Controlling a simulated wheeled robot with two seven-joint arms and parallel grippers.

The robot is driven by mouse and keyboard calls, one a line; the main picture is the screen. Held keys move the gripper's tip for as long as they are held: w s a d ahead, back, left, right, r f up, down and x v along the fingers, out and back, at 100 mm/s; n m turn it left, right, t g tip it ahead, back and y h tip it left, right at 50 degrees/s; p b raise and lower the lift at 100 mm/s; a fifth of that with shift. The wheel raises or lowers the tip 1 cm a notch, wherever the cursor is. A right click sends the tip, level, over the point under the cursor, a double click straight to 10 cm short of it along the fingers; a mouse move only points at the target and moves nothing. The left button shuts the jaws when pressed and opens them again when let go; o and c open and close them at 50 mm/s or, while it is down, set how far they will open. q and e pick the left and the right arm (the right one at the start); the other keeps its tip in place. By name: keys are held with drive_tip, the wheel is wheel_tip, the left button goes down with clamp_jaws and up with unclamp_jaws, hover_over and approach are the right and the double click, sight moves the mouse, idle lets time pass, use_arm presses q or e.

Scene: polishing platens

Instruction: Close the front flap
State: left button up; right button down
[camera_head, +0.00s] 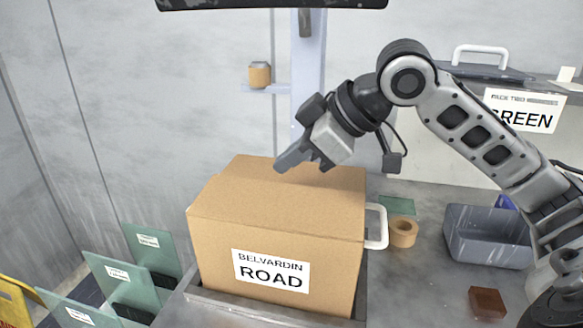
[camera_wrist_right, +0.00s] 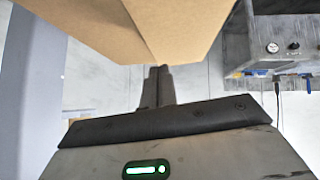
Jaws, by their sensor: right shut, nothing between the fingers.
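A brown cardboard box (camera_head: 215,245) with a white "BELVARDIN ROAD" label (camera_head: 271,270) stands on the grey bench. Cardboard panels (camera_head: 290,208) cover its top as seen from my head; which one is the front flap, and whether it lies fully flat, I cannot tell. My right gripper (camera_head: 281,167) is shut and empty over the rear part of the box top. In the right wrist view, its closed fingers (camera_wrist_right: 158,72) point at cardboard (camera_wrist_right: 95,30) with a seam between two panels; contact is unclear. My left gripper is not in view.
A white handle (camera_head: 380,228) and a tape roll (camera_head: 403,232) are just right of the box. A grey bin (camera_head: 485,237) and a brown block (camera_head: 487,302) lie farther right. Green plates (camera_head: 118,284) stand at the left. A "GREEN" labelled case (camera_head: 450,150) is behind.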

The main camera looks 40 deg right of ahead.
sight(282, 187)
drive_tip(key=shift+d+f, duration=0.15)
drive_tip(key=shift+f, duration=1.05)
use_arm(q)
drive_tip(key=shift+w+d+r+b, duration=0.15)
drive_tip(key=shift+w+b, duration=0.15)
use_arm(e)
drive_tip(key=shift+w+f, duration=0.15)
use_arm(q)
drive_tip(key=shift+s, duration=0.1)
use_arm(e)
drive_tip(key=shift+d, duration=0.1)
drive_tip(key=shift+w+d+f+m+g+y+p, duration=0.2)
drive_tip(key=shift+f+m+g+y+p, duration=0.15)
drive_tip(key=shift+f+p, duration=0.25)
drive_tip(key=shift+d+f+g+y, duration=0.1)
drive_tip(key=shift+f+g+y, duration=0.1)
drive_tip(key=shift+g+y, duration=0.05)
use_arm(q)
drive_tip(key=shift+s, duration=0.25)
